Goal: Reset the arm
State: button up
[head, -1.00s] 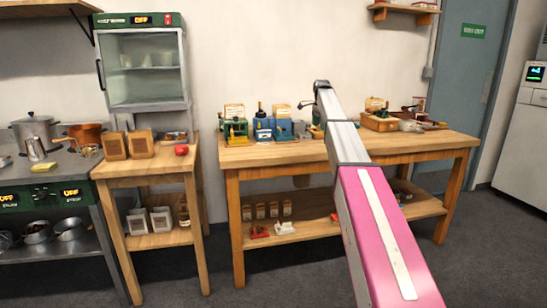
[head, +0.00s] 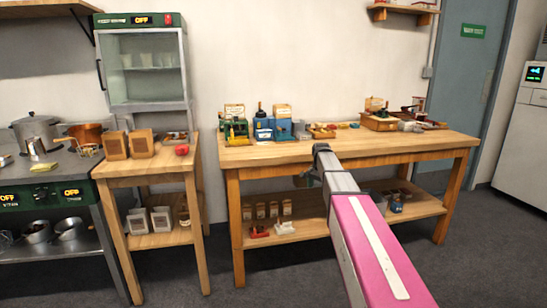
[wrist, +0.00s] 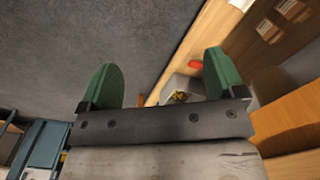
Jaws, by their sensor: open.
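My pink and grey arm reaches forward from the bottom right of the head view toward the wooden workbench (head: 350,152). In the head view the fingers are hidden or too small to make out.
Small green, blue and wooden devices (head: 264,132) stand along the back of the bench. A lower shelf (head: 320,226) holds bags and small items. Left are a side table (head: 160,166), a glass-door cabinet (head: 146,70) and a steel counter (head: 60,172) with pots. Grey floor (wrist: 60,60) is open in front.

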jog(key=s+f+n, duration=0.3)
jog(key=s+f, duration=0.3)
jog(key=s, duration=0.4)
jog(key=s+a+f+n, duration=0.1)
jog(key=s+f+n, duration=0.2)
jog(key=s+f, duration=0.3)
jog(key=s+f+n, duration=0.3)
jog(key=s+f, duration=0.4)
jog(key=s, duration=0.8)
jog(key=shift+a, duration=0.35)
